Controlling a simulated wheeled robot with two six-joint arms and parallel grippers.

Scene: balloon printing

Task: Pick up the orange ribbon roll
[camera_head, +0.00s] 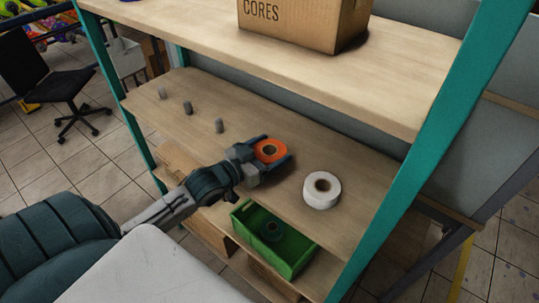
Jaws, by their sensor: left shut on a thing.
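The orange ribbon roll (262,149) is at the middle wooden shelf of the rack, with its round core hole facing up. My left gripper (272,153) reaches in from the left, with one finger on each side of the roll, and is shut on it. Whether the roll rests on the shelf or is slightly above it, I cannot tell. My right gripper is not in view.
A white roll (322,190) lies to the right on the same shelf (345,160). Several small grey pegs (187,107) stand at the left. A green bin (305,261) with a dark roll sits below. A cardboard box (300,22) stands on the upper shelf. Teal posts (440,130) frame the rack.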

